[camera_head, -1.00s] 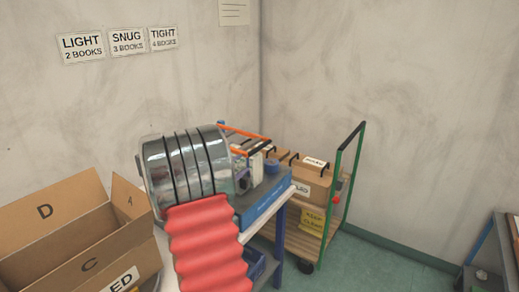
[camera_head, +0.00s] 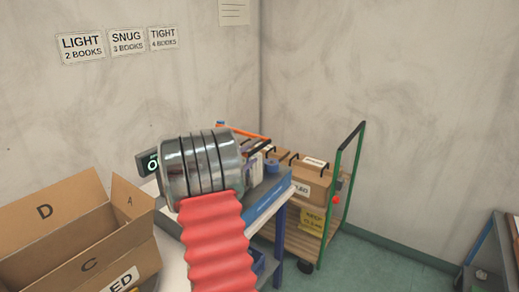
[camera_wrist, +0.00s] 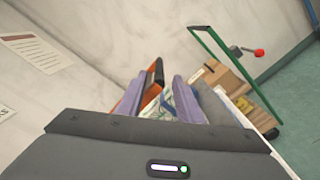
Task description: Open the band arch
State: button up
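The band arch appears to be the orange bar (camera_head: 246,133) above the blue-sided bench at the back. In the wrist view, an orange bar with a black end (camera_wrist: 126,101) slants up to the right near the left finger. My gripper (camera_wrist: 160,85) shows two lavender fingers standing apart, with no held object visible between them. The orange bar lies beyond and beside the left finger; I cannot tell whether they touch.
An open cardboard box (camera_head: 45,212) is at left front. A green-handled trolley (camera_head: 345,190) with cartons stands right of the bench.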

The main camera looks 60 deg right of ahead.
aim_at(260, 148)
jog(key=d, duration=0.2)
jog(key=s+d, duration=0.1)
jog(key=d, duration=0.5)
jog(key=shift+s, duration=0.15)
